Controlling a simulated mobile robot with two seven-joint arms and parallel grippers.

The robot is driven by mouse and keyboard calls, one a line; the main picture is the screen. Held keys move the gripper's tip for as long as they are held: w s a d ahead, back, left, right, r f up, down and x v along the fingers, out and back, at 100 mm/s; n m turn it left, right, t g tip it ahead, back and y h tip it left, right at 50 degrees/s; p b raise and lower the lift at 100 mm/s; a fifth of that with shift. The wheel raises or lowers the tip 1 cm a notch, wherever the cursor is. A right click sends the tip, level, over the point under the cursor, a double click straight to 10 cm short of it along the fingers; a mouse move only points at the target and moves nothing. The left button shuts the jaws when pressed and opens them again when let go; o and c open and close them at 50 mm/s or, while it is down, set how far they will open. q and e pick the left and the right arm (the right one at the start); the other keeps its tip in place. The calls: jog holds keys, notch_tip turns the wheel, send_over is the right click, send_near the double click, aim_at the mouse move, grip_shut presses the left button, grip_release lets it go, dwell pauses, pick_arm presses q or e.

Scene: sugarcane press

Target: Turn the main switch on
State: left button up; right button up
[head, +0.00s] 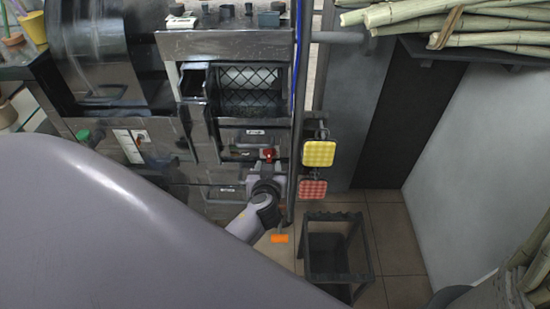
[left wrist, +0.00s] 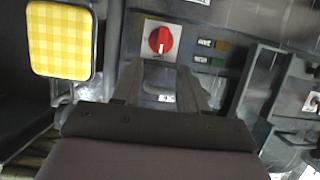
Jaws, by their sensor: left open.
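The main switch, a red rotary knob on a white plate (left wrist: 160,40), is on the dark machine panel just beyond my left gripper (left wrist: 160,78) in the left wrist view. The two fingers are apart, with nothing between them, and the knob appears ahead of them. I cannot tell whether they touch it. In the head view a small red spot that looks like the switch (head: 268,154) shows just above my left gripper (head: 265,182). My right gripper does not show.
A yellow checked pad (head: 319,153) and a red one (head: 312,188) hang to the right of the panel; the yellow pad also shows in the left wrist view (left wrist: 60,42). A black open-topped bin (head: 353,260) stands on the tiled floor. Cane stalks (head: 470,22) lie on a shelf.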

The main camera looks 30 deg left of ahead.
aim_at(269, 156)
pick_arm(q)
jog(key=shift+b+x, duration=0.45)
jog(key=shift+x, duration=3)
grip_shut()
